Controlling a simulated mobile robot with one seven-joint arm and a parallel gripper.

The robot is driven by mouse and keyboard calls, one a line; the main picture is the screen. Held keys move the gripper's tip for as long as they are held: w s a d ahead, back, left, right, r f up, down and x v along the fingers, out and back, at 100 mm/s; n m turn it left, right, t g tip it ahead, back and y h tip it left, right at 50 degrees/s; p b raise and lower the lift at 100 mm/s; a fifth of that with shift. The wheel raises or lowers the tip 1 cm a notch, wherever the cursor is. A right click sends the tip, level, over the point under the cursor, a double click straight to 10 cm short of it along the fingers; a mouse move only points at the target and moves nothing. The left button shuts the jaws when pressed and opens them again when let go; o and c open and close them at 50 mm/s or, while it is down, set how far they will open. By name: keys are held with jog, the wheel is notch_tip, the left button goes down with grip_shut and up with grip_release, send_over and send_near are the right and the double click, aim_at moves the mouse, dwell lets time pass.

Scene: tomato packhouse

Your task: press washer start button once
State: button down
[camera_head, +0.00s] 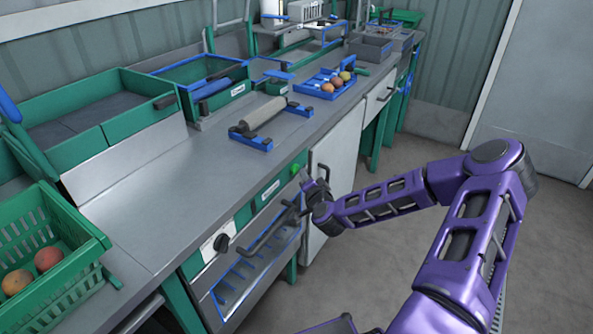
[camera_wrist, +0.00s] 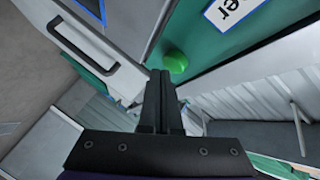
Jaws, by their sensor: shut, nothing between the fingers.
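The washer's start button is a round green knob (camera_head: 295,169) on the green front panel (camera_head: 247,211) under the counter's edge. In the wrist view the green button (camera_wrist: 176,62) sits just right of my fingertips. My gripper (camera_head: 306,178) is shut and empty, its fingers pointing at the panel close by the button. In the wrist view the closed fingertips (camera_wrist: 160,76) lie beside the button in the picture; I cannot tell whether they touch it. A white label (camera_wrist: 232,12) with dark letters is on the panel near the button.
A dark bar handle (camera_head: 268,236) and a black knob (camera_head: 221,242) are on the front below and left. A white cabinet door (camera_head: 338,160) stands to the right. On the counter are a roller on blue supports (camera_head: 262,116) and a blue tray (camera_head: 325,82). The floor at right is clear.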

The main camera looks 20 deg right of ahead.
jog(key=shift+w+a, duration=0.4)
jog(key=shift+w, duration=0.1)
dwell(0.8)
jog(key=shift+s+d, duration=0.6)
jog(key=shift+s, duration=0.1)
jog(key=shift+s+d, duration=0.8)
jog(key=shift+s, duration=0.2)
jog(key=shift+s+d, duration=0.75)
jog(key=shift+s, duration=0.25)
jog(key=shift+f, duration=0.1)
